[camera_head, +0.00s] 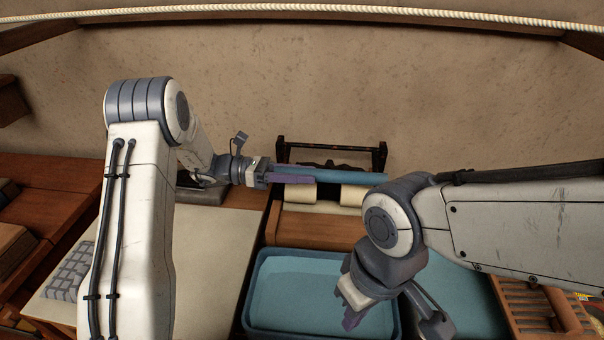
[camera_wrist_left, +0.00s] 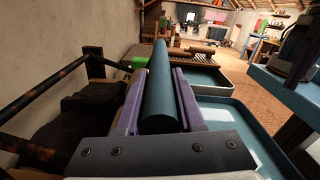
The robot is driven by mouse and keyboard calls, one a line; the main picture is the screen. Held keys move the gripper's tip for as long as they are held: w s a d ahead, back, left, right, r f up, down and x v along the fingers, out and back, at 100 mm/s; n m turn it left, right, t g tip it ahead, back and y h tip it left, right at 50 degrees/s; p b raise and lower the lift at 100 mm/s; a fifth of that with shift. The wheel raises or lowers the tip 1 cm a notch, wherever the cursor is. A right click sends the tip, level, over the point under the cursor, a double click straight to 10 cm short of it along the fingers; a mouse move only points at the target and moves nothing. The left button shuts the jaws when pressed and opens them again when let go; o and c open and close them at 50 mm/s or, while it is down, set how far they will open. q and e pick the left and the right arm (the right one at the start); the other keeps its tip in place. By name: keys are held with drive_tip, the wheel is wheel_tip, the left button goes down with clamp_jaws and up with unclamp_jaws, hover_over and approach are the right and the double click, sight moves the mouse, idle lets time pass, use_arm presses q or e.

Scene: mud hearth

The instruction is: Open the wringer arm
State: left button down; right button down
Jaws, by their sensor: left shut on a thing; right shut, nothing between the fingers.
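The wringer stands against the wall in the head view, with a dark frame (camera_head: 330,149) and cream rollers (camera_head: 300,193) over a wooden board. A blue bar (camera_head: 345,175), which looks like the wringer arm, lies level across it, above the rollers. My left gripper (camera_head: 312,179) is shut on this blue bar near its left part. In the left wrist view the bar (camera_wrist_left: 160,90) runs lengthwise between the purple fingers. My right gripper (camera_head: 350,320) is shut and empty, low over the blue tray. The bar's joint to the frame is not clear.
A blue tray (camera_head: 250,300) lies in front of the wringer, with another blue basin (camera_head: 470,300) to its right. A slatted wooden rack (camera_head: 535,305) is at the far right. A pale tabletop (camera_head: 215,250) lies at left. A rope (camera_head: 300,9) crosses above.

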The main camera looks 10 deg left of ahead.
idle(0.4)
use_arm(q)
drive_tip(key=shift+w+r+p, duration=0.1)
drive_tip(key=shift+r+p, duration=0.25)
drive_tip(key=shift+p, duration=0.15)
drive_tip(key=w+r+n+p, duration=0.5)
drive_tip(key=r+p, duration=0.4)
drive_tip(key=p, duration=0.3)
drive_tip(key=shift+w+n, duration=0.25)
drive_tip(key=shift+n, duration=0.15)
